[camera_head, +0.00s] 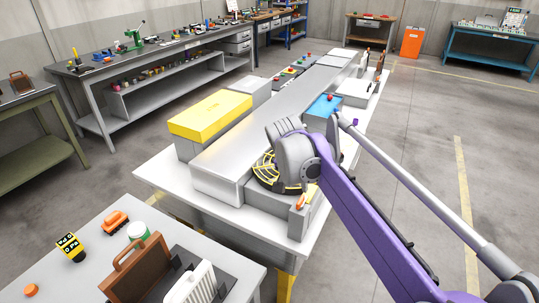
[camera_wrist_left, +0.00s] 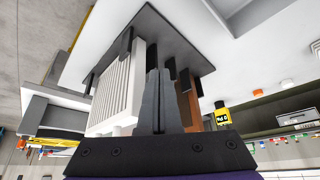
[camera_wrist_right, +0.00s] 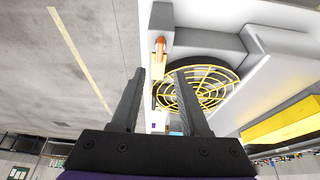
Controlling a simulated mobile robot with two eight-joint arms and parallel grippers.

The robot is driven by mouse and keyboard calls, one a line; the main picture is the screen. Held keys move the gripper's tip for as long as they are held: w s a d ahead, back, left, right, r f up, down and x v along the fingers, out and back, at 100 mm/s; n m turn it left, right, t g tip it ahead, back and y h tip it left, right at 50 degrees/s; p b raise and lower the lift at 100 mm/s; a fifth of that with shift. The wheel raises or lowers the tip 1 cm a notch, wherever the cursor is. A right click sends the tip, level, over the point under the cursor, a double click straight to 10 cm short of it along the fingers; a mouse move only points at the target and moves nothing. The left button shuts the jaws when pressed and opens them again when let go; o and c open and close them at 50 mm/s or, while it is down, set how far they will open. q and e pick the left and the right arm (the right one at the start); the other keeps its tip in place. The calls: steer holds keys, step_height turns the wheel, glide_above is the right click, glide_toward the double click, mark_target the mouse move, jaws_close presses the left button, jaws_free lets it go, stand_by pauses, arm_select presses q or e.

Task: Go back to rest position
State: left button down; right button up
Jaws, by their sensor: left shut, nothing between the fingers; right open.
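My right arm (camera_head: 350,205) reaches in from the lower right in the head view, its grey wrist (camera_head: 292,150) over the near end of the railcar model (camera_head: 240,130). The fingers are hidden there. In the right wrist view my right gripper (camera_wrist_right: 160,74) is open and empty, with a yellow-ringed fan grille (camera_wrist_right: 205,88) and a small orange lever (camera_wrist_right: 160,48) beyond it. My left gripper (camera_wrist_left: 158,72) is shut and empty in the left wrist view, in front of a white ribbed part (camera_wrist_left: 120,90) in a dark rack. My left arm is outside the head view.
A near table (camera_head: 60,270) holds a brown-handled case (camera_head: 135,265), the white ribbed part (camera_head: 195,285), a yellow-black gauge (camera_head: 71,247) and an orange toy-like item (camera_head: 115,221). A yellow block (camera_head: 212,112) lies beside the railcar. Open floor (camera_head: 490,180) is at the right.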

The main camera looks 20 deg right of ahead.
steer(key=s+a+f+n+t+y, duration=0.1)
steer(key=s+a+f+n, duration=0.2)
steer(key=s, duration=0.5)
steer(key=s+a+f+n+t+y, duration=0.1)
steer(key=s+a+f+n, duration=0.2)
steer(key=s+f, duration=0.3)
steer(key=s+a+f+n+y, duration=0.1)
steer(key=s+a+f+n, duration=0.3)
steer(key=s, duration=0.6)
steer(key=shift+s+a+f+t, duration=0.25)
steer(key=shift+a+f+t, duration=0.15)
steer(key=shift+a+f, duration=0.25)
steer(key=shift+d, duration=0.1)
